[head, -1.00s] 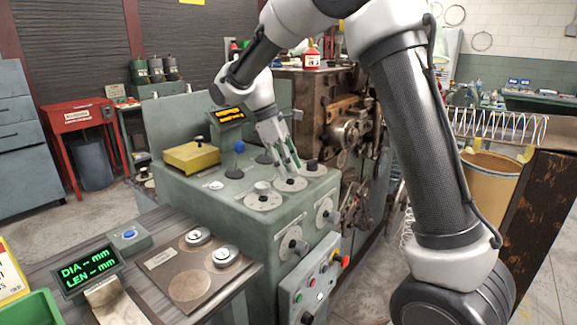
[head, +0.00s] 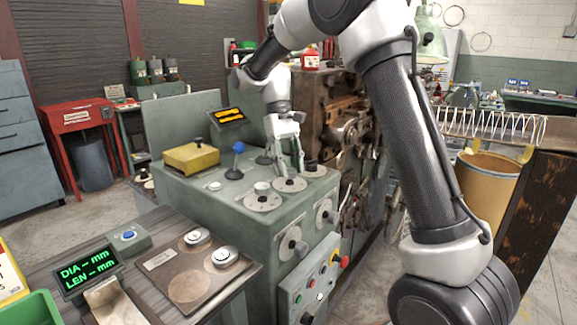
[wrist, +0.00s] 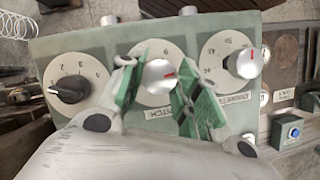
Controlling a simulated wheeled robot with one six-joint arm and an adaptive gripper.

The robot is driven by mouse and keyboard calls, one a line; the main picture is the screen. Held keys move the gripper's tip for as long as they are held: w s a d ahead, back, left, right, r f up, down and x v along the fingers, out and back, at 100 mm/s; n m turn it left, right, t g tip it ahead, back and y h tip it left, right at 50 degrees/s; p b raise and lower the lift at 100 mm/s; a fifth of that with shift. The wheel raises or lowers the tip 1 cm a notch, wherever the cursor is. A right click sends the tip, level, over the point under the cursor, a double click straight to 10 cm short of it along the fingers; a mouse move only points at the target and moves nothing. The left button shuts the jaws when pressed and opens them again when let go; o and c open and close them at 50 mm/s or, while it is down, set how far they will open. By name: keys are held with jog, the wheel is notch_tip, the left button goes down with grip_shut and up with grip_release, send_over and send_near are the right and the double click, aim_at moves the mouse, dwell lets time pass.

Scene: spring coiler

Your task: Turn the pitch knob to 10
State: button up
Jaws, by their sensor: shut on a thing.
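The pitch knob (wrist: 158,77) is a silver cap with a red mark, on a pale round dial labelled PITCH. My gripper (wrist: 155,84) has its green-padded fingers on both sides of this knob, shut on it. The red mark points right in the wrist view; the fingers hide much of the dial, and I cannot read the number it marks. In the head view my gripper (head: 290,172) reaches down to the pitch dial (head: 290,185) on the green console's top.
The silver diameter knob (wrist: 243,63) stands close to the right in the wrist view, and a black pointer knob (wrist: 70,89) to the left. A blue-topped lever (head: 238,148) and a yellow box (head: 191,157) are on the console (head: 205,199).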

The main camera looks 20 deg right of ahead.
jog(key=shift+m+y, duration=0.4)
jog(key=shift+m, duration=0.5)
jog(key=o, duration=1)
jog(key=shift+o, duration=0.2)
jog(key=v, duration=1.2)
jog(key=shift+w, duration=0.2)
